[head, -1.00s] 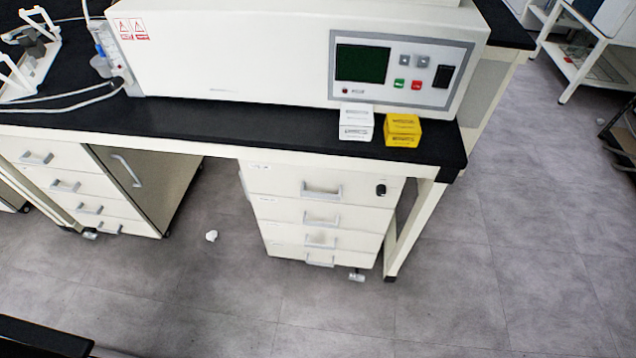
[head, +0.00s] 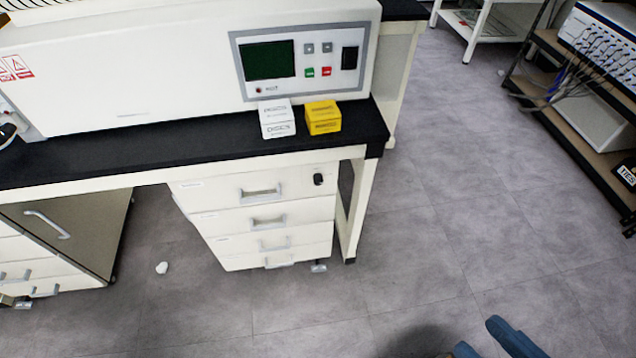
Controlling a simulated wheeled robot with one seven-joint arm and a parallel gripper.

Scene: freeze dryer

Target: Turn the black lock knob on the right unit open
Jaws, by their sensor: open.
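The black lock knob (head: 319,179) is a small dark piece at the upper right of the top drawer front. It sits on the right unit (head: 225,221), a white drawer cabinet under the black-topped bench. Its exact turn angle is too small to tell. My gripper (head: 478,335) shows at the bottom edge, right of centre, as two blue fingers set apart. It is open and empty, well to the right of and below the knob in the picture. The rest of my gripper is cut off by the frame.
A bench leg (head: 354,212) stands just right of the unit. A white box (head: 277,119) and a yellow box (head: 323,117) sit on the bench above. The floor (head: 430,230) to the right is clear up to a dark shelf rack. A white scrap (head: 161,268) lies on the floor.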

